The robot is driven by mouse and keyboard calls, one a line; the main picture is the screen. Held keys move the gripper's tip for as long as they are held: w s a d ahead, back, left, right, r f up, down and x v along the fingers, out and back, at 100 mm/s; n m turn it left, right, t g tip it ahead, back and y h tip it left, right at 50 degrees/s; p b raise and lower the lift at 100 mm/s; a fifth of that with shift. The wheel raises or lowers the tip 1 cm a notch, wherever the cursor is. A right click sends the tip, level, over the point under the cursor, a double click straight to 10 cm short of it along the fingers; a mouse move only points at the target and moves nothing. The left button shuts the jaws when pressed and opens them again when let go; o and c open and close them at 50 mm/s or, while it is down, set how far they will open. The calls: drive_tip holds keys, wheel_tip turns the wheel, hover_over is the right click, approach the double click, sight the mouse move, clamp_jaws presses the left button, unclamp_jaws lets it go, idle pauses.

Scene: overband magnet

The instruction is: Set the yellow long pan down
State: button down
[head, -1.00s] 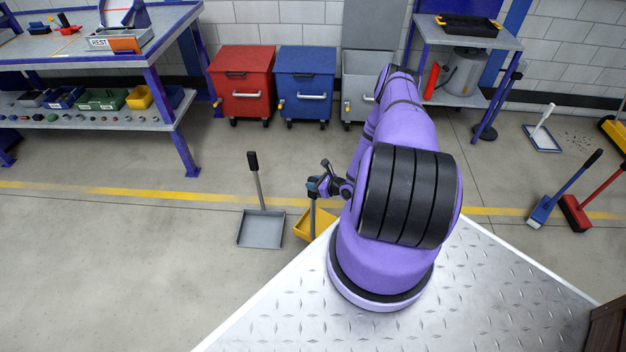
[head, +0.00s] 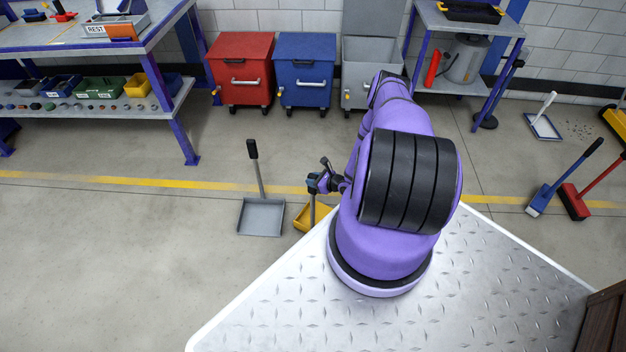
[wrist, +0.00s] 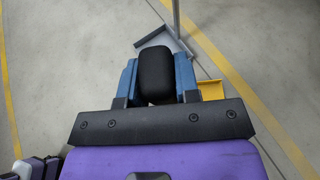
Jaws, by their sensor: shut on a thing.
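The yellow long pan (head: 309,217) is low beside the edge of my base, partly hidden behind it. Its upright handle rises to my gripper (head: 318,184). In the wrist view my gripper (wrist: 156,82) is shut on the pan's black handle grip (wrist: 155,72), one blue finger on each side. A corner of the yellow pan shows beyond the right finger. I cannot tell whether the pan touches the floor.
A grey long pan (head: 261,218) stands upright on the floor just left of the yellow one. Bins in red (head: 240,77), blue (head: 306,77) and grey line the wall. Brooms (head: 557,190) are at right. Floor at left is clear.

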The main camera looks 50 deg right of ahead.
drive_tip(key=c, duration=0.8)
unclamp_jaws()
drive_tip(key=shift+s, duration=0.1)
drive_tip(key=v, duration=1)
drive_tip(key=shift+s+d+r, duration=0.1)
drive_tip(key=shift+s, duration=0.2)
